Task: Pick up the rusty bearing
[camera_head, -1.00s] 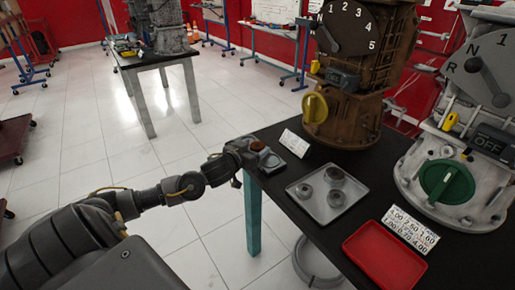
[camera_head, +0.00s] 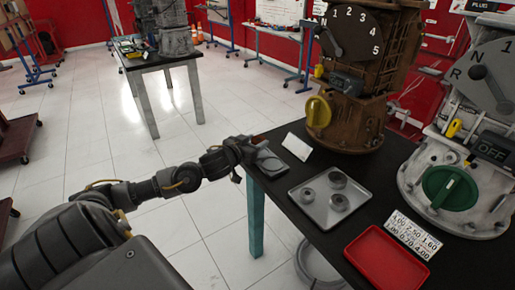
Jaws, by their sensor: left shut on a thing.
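The rest of the bearing is hidden by the gripper. A small grey square plate (camera_head: 272,165) with a round mark lies just right of and below the gripper. My right gripper is not in view.
A grey tray (camera_head: 318,218) with 3 grey bearings stands on the black table (camera_head: 305,240). A red tray (camera_head: 378,262), a number card (camera_head: 412,236), a white card (camera_head: 297,147), a rusty engine trainer (camera_head: 345,108) and a grey trainer (camera_head: 462,130) surround it.

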